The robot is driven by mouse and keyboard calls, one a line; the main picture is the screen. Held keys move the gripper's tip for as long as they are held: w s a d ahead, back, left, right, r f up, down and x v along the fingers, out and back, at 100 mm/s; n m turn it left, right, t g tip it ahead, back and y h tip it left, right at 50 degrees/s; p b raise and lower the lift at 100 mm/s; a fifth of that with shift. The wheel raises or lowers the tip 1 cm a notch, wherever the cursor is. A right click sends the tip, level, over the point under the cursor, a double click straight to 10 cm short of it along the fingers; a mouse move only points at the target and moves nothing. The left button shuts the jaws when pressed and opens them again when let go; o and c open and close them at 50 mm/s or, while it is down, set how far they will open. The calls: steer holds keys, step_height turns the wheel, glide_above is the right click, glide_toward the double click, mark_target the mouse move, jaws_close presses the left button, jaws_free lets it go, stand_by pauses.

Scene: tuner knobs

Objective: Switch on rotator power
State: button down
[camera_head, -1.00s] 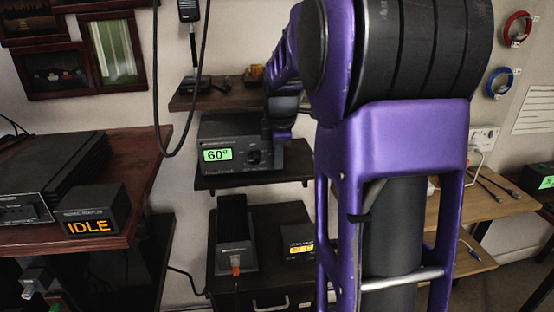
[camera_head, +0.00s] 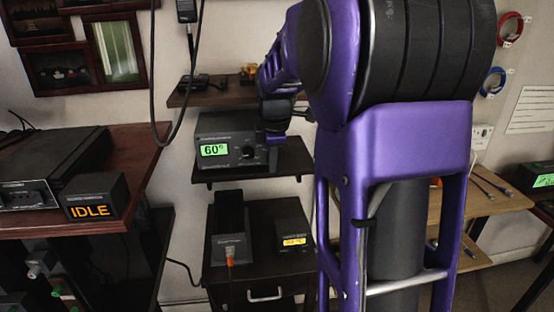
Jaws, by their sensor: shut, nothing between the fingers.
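The rotator box (camera_head: 226,147) is a dark unit on the middle wall shelf, with a green display reading 60° on its front. A dark round knob (camera_head: 248,152) shows on its front, right of the display. My gripper (camera_head: 275,158) is at the right part of the box's front, beside the knob. It is shut and small in view, and I cannot tell whether it touches the box. It hides the right end of the front, so any power switch there cannot be made out.
My purple arm covers the middle right. A box reading IDLE (camera_head: 93,196) sits on the left desk (camera_head: 137,160). Below the rotator shelf, a dark cabinet (camera_head: 262,281) bears a black unit (camera_head: 231,228) and a small yellow-display box (camera_head: 293,225).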

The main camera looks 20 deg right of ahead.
steer(key=s+a+r+p, duration=0.1)
steer(key=s+r, duration=0.4)
steer(key=r, duration=0.3)
steer(key=shift+s+a+r, duration=0.15)
steer(key=shift+s+a, duration=0.1)
steer(key=shift+a, duration=0.1)
